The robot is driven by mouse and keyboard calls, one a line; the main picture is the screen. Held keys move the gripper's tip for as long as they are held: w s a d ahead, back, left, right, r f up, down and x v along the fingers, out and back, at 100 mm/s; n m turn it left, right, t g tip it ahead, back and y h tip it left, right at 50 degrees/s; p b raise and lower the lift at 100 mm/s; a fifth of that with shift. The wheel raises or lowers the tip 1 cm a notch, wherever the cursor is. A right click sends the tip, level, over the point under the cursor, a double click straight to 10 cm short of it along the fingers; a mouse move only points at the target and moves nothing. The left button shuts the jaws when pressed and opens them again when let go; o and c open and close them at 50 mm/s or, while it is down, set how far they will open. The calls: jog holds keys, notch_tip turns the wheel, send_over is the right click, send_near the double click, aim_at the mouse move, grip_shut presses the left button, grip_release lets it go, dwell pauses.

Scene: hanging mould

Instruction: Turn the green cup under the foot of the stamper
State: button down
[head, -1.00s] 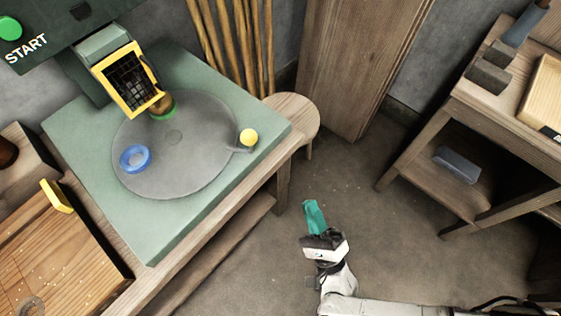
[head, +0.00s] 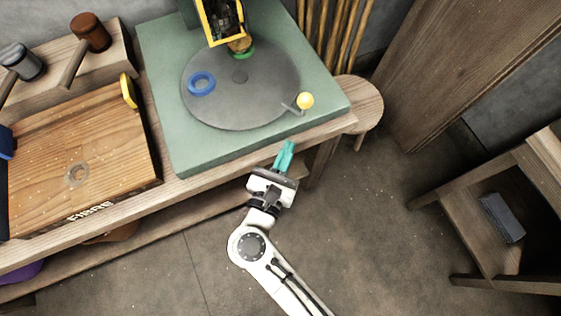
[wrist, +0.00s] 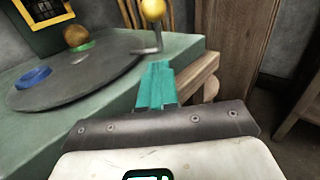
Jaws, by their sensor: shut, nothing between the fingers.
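The green cup (head: 243,54) is on the grey turntable (head: 235,105), at its far side beside the yellow-framed stamper (head: 220,20). A brown rounded piece (head: 240,43) covers much of the cup; I cannot tell whether it rests in it or hangs above it. The cup also shows in the wrist view (wrist: 82,46). A blue cup (head: 201,83) is on the turntable's left. A crank with a yellow knob (head: 305,100) is at its right edge. My gripper (head: 286,152) has teal fingers, shut and empty, near the bench's front edge, short of the knob.
The green base plate (head: 195,155) lies on a wooden bench. A wooden board (head: 85,150) and mallets (head: 90,32) are to the left. A round stool (head: 362,103) and poles stand behind on the right. A shelf unit (head: 510,190) is at far right. The floor between is clear.

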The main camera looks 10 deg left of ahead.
send_near(318, 108)
jog(key=w+a+r, duration=0.2)
jog(key=r, duration=0.1)
jog(key=shift+p, duration=0.3)
jog(key=x, duration=0.2)
jog(key=d+x, duration=0.1)
jog(key=x, duration=0.2)
jog(key=d+x, duration=0.1)
jog(key=x, duration=0.2)
jog(key=shift+s+b, duration=0.1)
jog(key=shift+b, duration=0.25)
jog(key=shift+r, duration=0.15)
jog(key=shift+d, duration=0.1)
